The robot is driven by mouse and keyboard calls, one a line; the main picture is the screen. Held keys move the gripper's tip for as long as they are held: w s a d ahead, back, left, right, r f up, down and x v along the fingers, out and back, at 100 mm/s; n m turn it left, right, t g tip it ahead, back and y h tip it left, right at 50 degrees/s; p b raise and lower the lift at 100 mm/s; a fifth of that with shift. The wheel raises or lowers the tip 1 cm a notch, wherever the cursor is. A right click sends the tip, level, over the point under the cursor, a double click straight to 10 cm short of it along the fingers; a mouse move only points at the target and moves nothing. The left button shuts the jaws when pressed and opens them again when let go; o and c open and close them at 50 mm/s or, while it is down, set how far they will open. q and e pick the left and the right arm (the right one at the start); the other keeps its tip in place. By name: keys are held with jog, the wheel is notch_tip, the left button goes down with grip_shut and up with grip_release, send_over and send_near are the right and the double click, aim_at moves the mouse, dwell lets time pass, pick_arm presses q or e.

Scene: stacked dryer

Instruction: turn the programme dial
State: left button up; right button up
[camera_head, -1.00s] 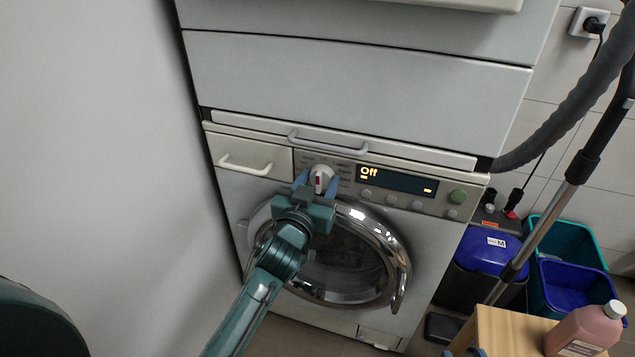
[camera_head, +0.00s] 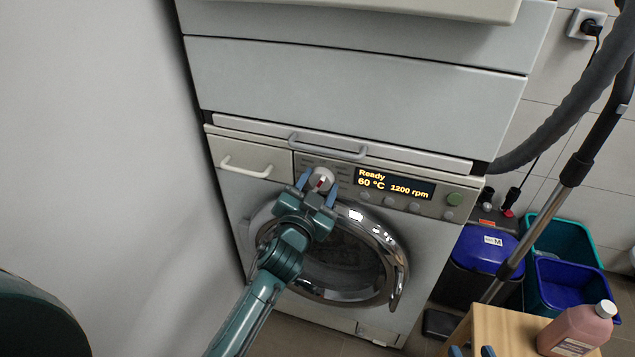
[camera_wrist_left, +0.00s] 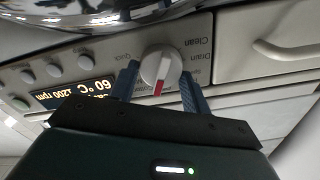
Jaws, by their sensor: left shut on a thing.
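The programme dial (camera_head: 321,179) is a round white knob with a red pointer mark, on the washing machine's control panel, left of the display (camera_head: 394,187). The display reads "Ready 60 °C 1200 rpm". My left gripper (camera_head: 317,188) is shut on the dial, with one blue finger on each side. In the left wrist view the dial (camera_wrist_left: 161,68) sits between the two fingers, its red mark pointing toward the gripper body. My right gripper (camera_head: 471,351) shows only as blue fingertips at the bottom edge, by the wooden table; the rest is out of frame.
The round glass door (camera_head: 345,262) is below the panel, with a drawer handle (camera_head: 245,168) left of the dial. A wooden table (camera_head: 492,329) with a pink bottle (camera_head: 580,328) stands at lower right. Blue bins (camera_head: 485,250) and a vacuum hose are at right.

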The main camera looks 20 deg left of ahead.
pick_arm(q)
jog(key=shift+r+m, duration=0.1)
jog(key=shift+m, duration=0.2)
dwell(0.4)
jog(key=o, duration=1)
jog(key=shift+c, duration=0.2)
